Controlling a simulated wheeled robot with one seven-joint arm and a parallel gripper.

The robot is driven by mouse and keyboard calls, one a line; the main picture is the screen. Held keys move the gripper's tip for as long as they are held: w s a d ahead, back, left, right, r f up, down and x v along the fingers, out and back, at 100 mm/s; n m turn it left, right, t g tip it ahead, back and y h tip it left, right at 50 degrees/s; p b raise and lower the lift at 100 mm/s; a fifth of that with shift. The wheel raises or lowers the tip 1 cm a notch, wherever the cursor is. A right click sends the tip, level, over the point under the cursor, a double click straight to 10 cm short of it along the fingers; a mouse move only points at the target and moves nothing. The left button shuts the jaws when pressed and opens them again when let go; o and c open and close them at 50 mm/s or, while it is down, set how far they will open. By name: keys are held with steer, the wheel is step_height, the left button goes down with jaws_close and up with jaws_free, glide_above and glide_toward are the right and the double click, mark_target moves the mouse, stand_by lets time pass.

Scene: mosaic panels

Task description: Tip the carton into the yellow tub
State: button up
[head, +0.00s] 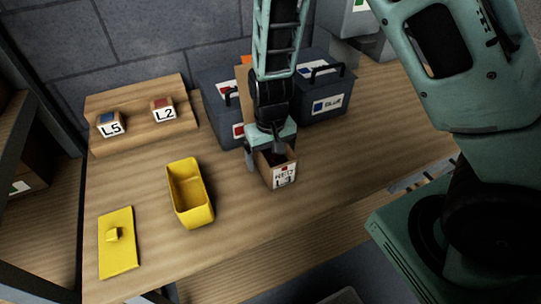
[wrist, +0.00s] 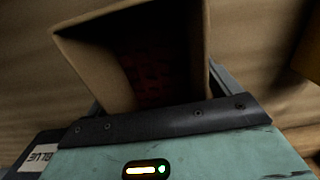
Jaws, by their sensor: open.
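The carton (head: 279,172) is an open-topped brown box with a white label reading RED L3, standing upright on the bench. In the wrist view the open carton (wrist: 85,58) shows dark red contents inside. My gripper (head: 266,158) is at the carton's back side, its fingers open on either side of it; whether they touch the walls is hard to tell. In the wrist view dark fingers of my gripper (wrist: 158,92) show beside the carton. The yellow tub (head: 190,194) stands open and looks empty, left of the carton and apart from it.
A yellow lid (head: 118,243) with a knob lies at the left front. Small cartons L5 (head: 110,124) and L2 (head: 163,109) stand on a wooden board (head: 138,125). Dark bins, one labelled BLUE (head: 327,100), stand behind my gripper. Bench between tub and carton is clear.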

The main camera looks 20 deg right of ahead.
steer(key=c, duration=1.5)
steer(key=shift+r, duration=0.2)
